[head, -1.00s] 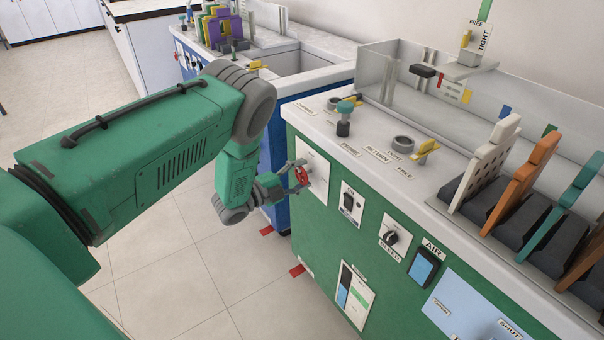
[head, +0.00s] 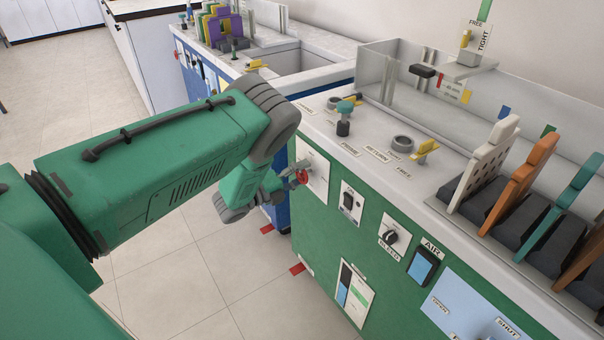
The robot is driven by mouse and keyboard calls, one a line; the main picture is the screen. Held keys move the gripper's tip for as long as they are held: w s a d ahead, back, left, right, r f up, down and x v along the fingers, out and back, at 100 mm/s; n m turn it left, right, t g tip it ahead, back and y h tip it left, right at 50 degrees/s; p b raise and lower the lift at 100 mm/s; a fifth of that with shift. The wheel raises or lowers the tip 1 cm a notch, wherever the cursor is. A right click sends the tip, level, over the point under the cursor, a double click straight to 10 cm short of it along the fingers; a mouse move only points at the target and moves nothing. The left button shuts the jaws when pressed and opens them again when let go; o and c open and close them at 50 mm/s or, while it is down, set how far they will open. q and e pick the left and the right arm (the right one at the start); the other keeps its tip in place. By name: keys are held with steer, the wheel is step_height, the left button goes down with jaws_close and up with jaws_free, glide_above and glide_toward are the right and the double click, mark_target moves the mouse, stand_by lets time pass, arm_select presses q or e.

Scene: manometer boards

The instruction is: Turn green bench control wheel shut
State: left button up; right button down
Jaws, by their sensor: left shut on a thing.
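The green bench (head: 330,235) stands at the centre right, its green front facing me. Its control wheel (head: 302,177), small and red, sits on a white plate (head: 316,174) at the left end of that front. My left gripper (head: 297,174) is at the wheel, shut on it. My right gripper is not in the view.
The front also has a switch (head: 351,203), a bleed knob (head: 391,236) and a blue AIR rocker (head: 422,267). Coloured boards (head: 527,168) stand on the bench top at right. A blue bench (head: 283,200) is behind.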

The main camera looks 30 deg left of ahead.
arm_select(q)
steer(key=shift+s+f, duration=0.25)
steer(key=shift+f, duration=0.1)
steer(key=o, duration=1.2)
steer(key=shift+a, duration=0.1)
steer(key=shift+w+r, duration=0.1)
steer(key=shift+a, duration=0.1)
steer(key=shift+v, duration=6)
